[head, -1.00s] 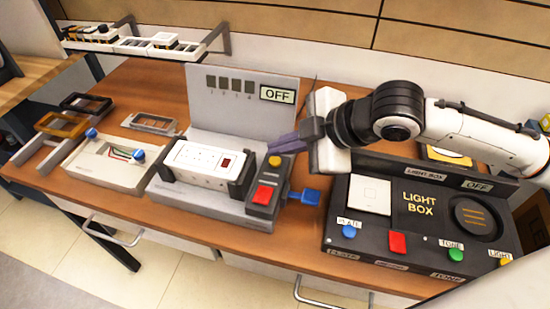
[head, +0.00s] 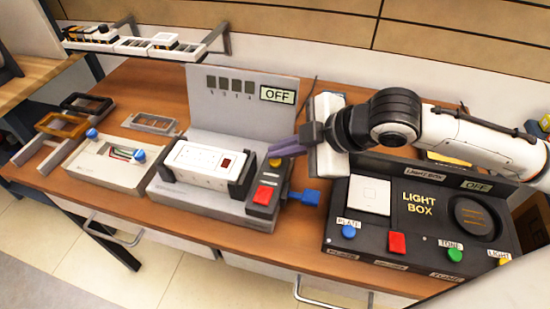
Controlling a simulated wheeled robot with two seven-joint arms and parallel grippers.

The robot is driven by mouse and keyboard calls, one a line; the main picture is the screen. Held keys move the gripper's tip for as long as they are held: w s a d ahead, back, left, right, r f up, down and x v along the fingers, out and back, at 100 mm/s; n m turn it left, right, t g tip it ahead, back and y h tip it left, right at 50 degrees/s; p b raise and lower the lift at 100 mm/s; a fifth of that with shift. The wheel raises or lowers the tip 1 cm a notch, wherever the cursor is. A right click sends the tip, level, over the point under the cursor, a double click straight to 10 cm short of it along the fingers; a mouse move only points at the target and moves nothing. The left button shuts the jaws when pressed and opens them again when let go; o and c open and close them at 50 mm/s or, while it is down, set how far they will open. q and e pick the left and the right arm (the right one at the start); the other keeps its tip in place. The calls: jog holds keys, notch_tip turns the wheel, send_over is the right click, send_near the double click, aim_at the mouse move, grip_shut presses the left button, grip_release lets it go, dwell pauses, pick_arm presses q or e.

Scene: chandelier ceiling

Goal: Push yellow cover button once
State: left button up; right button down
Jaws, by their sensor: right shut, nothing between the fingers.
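A yellow button (head: 275,162) sits at the back end of a dark control strip, beside a white power strip in a grey stand (head: 210,196). A red button (head: 264,194) is on the same strip, nearer the front. My right gripper (head: 272,151) comes in from the right with its purple-grey fingers shut and empty. Its tips are just above the yellow button and partly cover it; I cannot tell whether they touch it. A display on the grey back panel (head: 245,103) reads OFF. Another yellow button (head: 504,261) sits at the light box's right edge. My left gripper is not in view.
The black light box (head: 418,236) with several buttons stands on the right. A blue connector (head: 303,197) sticks out right of the control strip. Grey trays and frames (head: 110,165) lie on the left. A shelf (head: 130,44) hangs at the back.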

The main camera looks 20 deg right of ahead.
jog(key=shift+f, duration=0.5)
dwell(0.4)
jog(key=shift+r, duration=0.1)
jog(key=shift+r+p, duration=0.85)
jog(key=shift+p, duration=0.3)
jog(key=shift+r, duration=0.1)
notch_tip(320, 180, up, 3)
jog(key=p, duration=0.3)
jog(key=shift+r+p, duration=0.6)
jog(key=shift+r, duration=0.3)
